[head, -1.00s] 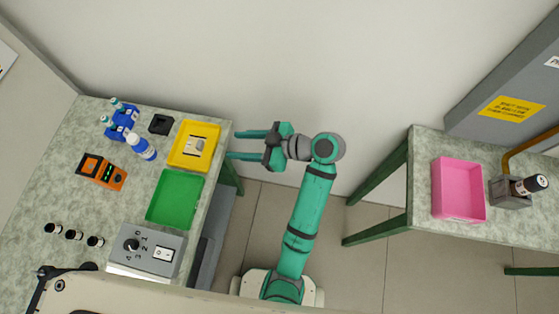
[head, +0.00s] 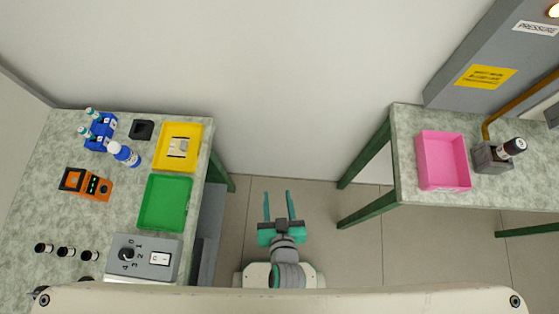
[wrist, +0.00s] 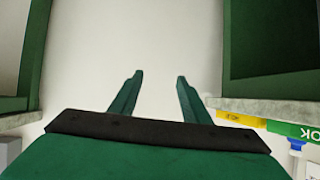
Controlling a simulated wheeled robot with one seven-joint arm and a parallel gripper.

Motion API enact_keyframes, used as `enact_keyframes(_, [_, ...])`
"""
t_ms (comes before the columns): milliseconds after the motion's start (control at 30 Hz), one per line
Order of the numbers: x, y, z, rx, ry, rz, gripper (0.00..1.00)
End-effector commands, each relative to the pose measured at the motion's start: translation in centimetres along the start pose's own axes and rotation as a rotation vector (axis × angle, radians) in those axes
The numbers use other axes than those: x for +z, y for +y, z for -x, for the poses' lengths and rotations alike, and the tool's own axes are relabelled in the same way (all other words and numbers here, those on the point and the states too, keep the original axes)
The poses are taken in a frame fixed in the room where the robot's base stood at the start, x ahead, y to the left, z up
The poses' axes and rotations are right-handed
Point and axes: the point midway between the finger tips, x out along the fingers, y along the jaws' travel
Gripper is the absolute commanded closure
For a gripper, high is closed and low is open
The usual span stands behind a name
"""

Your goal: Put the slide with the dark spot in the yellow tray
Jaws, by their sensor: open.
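The yellow tray (head: 161,147) stands at the right edge of the left table in the head view. A small pale flat piece, perhaps a slide (head: 178,146), lies in it. Whether it has a dark spot is too small to tell. My gripper (head: 279,194) is open and empty, over the floor between the two tables, away from the tray. Its two fingers also show apart in the wrist view (wrist: 158,78), with nothing between them.
The left table (head: 40,205) also bears a green tray (head: 166,202), a grey control box (head: 143,255), an orange meter (head: 86,184), a bottle, a blue rack and several black cylinders. A pink tray (head: 443,160) stands on the right table. Floor between is clear.

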Motion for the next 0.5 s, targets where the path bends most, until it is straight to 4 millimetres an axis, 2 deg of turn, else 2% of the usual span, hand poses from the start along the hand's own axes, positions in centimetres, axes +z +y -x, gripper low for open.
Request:
enact_keyframes(33, [0.1,0.3,1.9,0.029,0.021,-0.001,0.57])
enact_keyframes(100, [-0.6,0.6,4.2,0.065,0.068,0.001,0.57])
enact_keyframes(300, [-3.2,0.2,10.2,0.107,0.200,0.015,0.57])
enact_keyframes(400, [-4.4,-0.2,12.1,0.106,0.247,0.021,0.57])
enact_keyframes(500, [-5.1,-0.6,13.1,0.099,0.273,0.026,0.57])
